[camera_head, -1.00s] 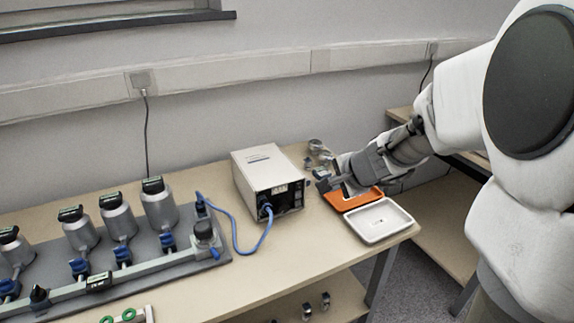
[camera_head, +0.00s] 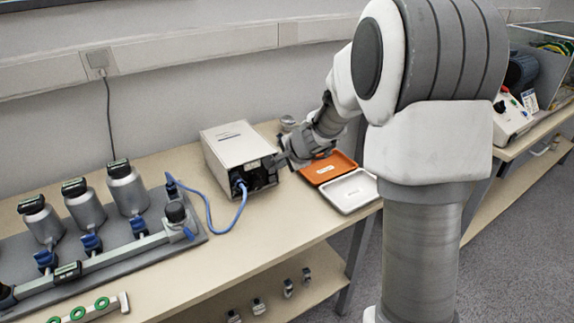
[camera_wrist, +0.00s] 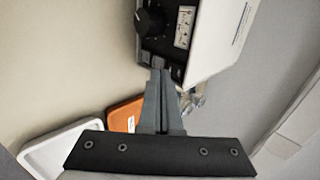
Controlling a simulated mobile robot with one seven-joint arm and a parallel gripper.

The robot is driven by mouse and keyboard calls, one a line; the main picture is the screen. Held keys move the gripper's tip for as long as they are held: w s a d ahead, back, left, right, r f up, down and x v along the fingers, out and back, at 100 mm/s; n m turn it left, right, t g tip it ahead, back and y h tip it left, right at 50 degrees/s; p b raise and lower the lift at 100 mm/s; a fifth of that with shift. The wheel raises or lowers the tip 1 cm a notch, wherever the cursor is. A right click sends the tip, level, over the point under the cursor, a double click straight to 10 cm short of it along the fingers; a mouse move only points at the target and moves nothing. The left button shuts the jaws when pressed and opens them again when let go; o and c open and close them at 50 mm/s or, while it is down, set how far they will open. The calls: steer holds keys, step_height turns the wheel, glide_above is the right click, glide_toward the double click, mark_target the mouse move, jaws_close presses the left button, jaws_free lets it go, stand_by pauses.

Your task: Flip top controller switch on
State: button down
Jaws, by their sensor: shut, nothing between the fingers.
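The controller is a white box (camera_head: 236,145) with a dark front panel, standing on the bench left of my arm. A blue cable plugs into its front. In the wrist view the controller (camera_wrist: 215,45) shows a round black knob (camera_wrist: 150,21) and a light label on the panel. My gripper (camera_head: 276,163) is at the right side of the front panel. In the wrist view my gripper (camera_wrist: 159,66) is shut and empty, its tips at the panel's lower edge. The tips cover that part, so the switch is hidden and I cannot tell contact.
An orange tray (camera_head: 340,162) and a white tray (camera_head: 368,196) lie right of the controller, close under my arm. Several silver canisters (camera_head: 88,210) stand on a rig at left. A blue cable (camera_head: 207,205) loops over the bench. Small metal parts sit on the lower shelf.

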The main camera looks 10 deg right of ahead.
steer(key=shift+w+a, duration=0.2)
steer(key=shift+w, duration=0.45)
steer(key=shift+f, duration=0.15)
steer(key=shift+w+a, duration=0.1)
steer(key=shift+w, duration=0.05)
steer(key=shift+w+a+r+p, duration=0.15)
steer(key=shift+r+p, duration=0.3)
steer(key=shift+r, duration=0.45)
